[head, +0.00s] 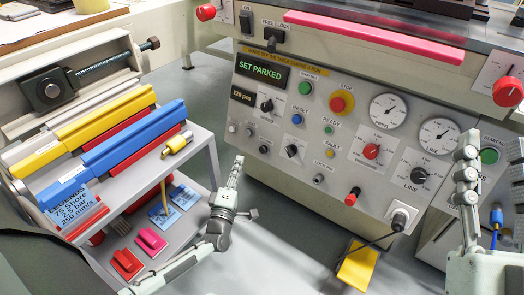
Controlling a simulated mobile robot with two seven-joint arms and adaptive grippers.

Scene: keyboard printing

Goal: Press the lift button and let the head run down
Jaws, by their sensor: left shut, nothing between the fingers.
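The grey control panel (330,125) fills the middle of the head view. Its display (262,68) reads SET PARKED in green. A green start button (305,88), a red stop button on yellow (341,101), a blue button (313,114) and small coloured lamps sit on it. I cannot read a lift label on any button. The printing head cannot be made out for certain. My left gripper (238,161) is shut and empty, pointing up in front of the panel's lower left, apart from the buttons. My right gripper (492,150) is upright with fingers apart at the right edge.
A shelf unit (205,150) with yellow, blue and red bars stands at left; pink and red blocks (151,240) lie on its lower shelf. A yellow pedal-like plate (357,265) is low in the middle. A pink bar (373,37) runs above the panel.

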